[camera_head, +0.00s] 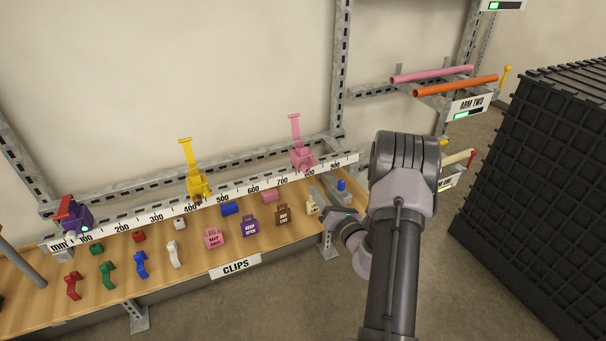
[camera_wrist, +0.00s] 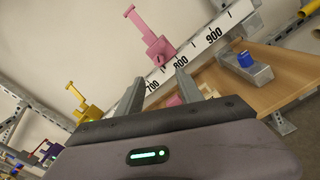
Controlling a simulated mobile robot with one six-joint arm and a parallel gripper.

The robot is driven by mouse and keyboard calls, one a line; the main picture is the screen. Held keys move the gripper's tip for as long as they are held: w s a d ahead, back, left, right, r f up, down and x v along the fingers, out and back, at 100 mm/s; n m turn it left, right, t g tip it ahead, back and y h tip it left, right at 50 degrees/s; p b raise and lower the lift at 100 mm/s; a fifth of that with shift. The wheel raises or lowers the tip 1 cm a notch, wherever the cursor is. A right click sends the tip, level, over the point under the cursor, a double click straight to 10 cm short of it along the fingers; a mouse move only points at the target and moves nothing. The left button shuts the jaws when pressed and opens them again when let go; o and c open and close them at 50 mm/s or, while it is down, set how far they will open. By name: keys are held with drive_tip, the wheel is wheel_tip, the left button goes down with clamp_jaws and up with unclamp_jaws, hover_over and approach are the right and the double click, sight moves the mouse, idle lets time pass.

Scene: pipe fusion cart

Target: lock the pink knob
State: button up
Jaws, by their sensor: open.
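The pink knob (camera_head: 301,158) is part of a pink clamp on the white millimetre rail, between the 700 and 800 marks. Its long pink handle stands up, tilted slightly left. In the wrist view the pink clamp (camera_wrist: 157,45) is ahead of my fingers, with its handle leaning to the upper left. My gripper (camera_wrist: 160,73) is open and empty. In the head view my gripper (camera_head: 322,198) is in front of the rail, below and right of the pink clamp, apart from it. The clamp's underside is not clear.
A yellow clamp (camera_head: 197,185) with a raised handle and a purple clamp (camera_head: 76,216) with a red lever sit further left on the rail (camera_head: 135,226). Clips and tags lie on the wooden shelf (camera_head: 190,255) below. A blue-topped block (camera_wrist: 246,63) is at right. A dark grid crate (camera_head: 540,170) stands far right.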

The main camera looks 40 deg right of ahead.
sight(306, 172)
drive_tip(key=b+x, duration=0.1)
drive_tip(key=x, duration=0.9)
drive_tip(key=shift+w+b, duration=0.4)
clamp_jaws()
